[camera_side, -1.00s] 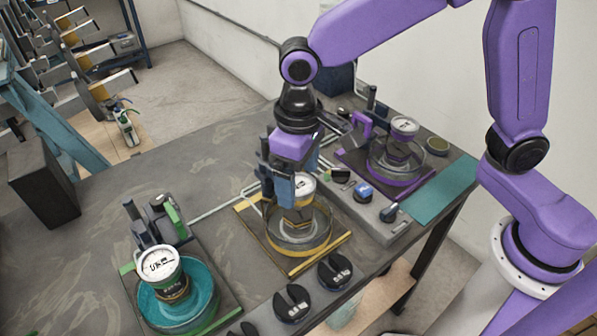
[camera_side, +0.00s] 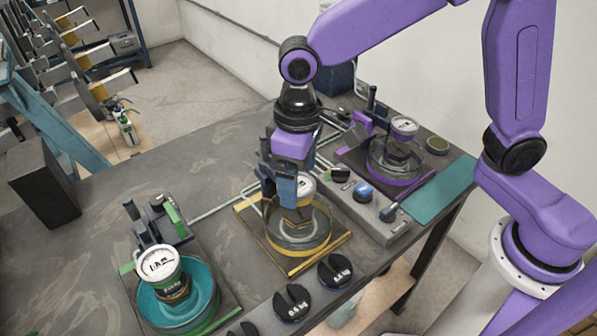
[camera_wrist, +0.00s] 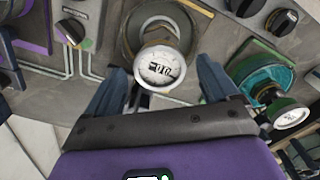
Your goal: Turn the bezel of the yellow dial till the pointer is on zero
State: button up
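The yellow dial (camera_side: 305,186) has a round white face and stands over a clear round bowl with a yellow base (camera_side: 297,240). In the wrist view its white face (camera_wrist: 160,67) shows dark markings, too small to read the pointer or zero surely. My gripper (camera_side: 279,188) is just left of the dial in the side view and partly hides it. In the wrist view my gripper (camera_wrist: 162,82) is open, with one blue finger on each side of the dial face. I see gaps between face and fingers there; contact is not visible.
A green dial (camera_side: 160,264) over a teal bowl stands at front left. A purple dial (camera_side: 404,126) stands at back right. Several black knobs (camera_side: 292,302) line the front edge. A grey panel with a blue knob (camera_side: 363,193) is right of the yellow station.

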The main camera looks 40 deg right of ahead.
notch_tip(320, 180, up, 18)
jog(key=shift+f, duration=0.25)
dwell(0.5)
jog(key=s+d+f+n, duration=0.6)
jog(key=s+d+f, duration=1)
jog(key=d, duration=0.4)
jog(key=shift+s+d+f, duration=0.35)
jog(key=shift+s, duration=0.45)
dwell(2.4)
